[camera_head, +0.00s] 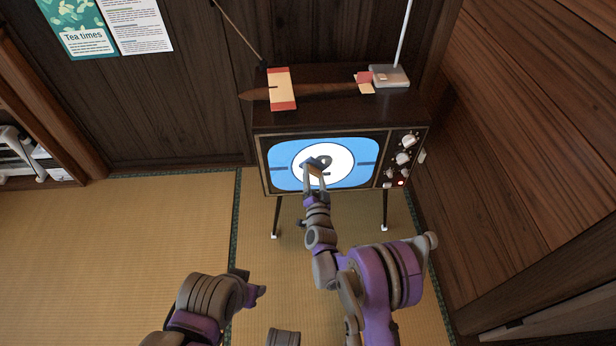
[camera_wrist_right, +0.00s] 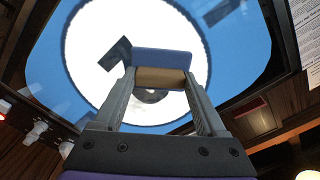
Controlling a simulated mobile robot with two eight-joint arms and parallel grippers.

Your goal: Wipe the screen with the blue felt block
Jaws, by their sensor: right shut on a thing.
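The television screen (camera_head: 283,155) is lit blue with a large white disc, and it fills much of the right wrist view (camera_wrist_right: 85,45). Dark marks (camera_wrist_right: 115,52) show on the disc; I cannot tell whether they are dirt or picture. My right gripper (camera_head: 315,178) is in front of the disc, shut on the felt block. The block has a blue face (camera_wrist_right: 160,60) and a tan body (camera_wrist_right: 160,78), between the two fingers. The blue face is toward the screen; I cannot tell if it touches. My left arm shows at the bottom of the head view, its fingers not visible.
The wooden television cabinet (camera_head: 340,115) stands on thin legs. Knobs (camera_head: 403,158) line its right side. A red-and-cream box (camera_head: 281,88), a brown leaf-shaped runner (camera_head: 325,90) and an aerial base (camera_head: 385,77) are on top. The tatami floor (camera_head: 110,240) at left is clear.

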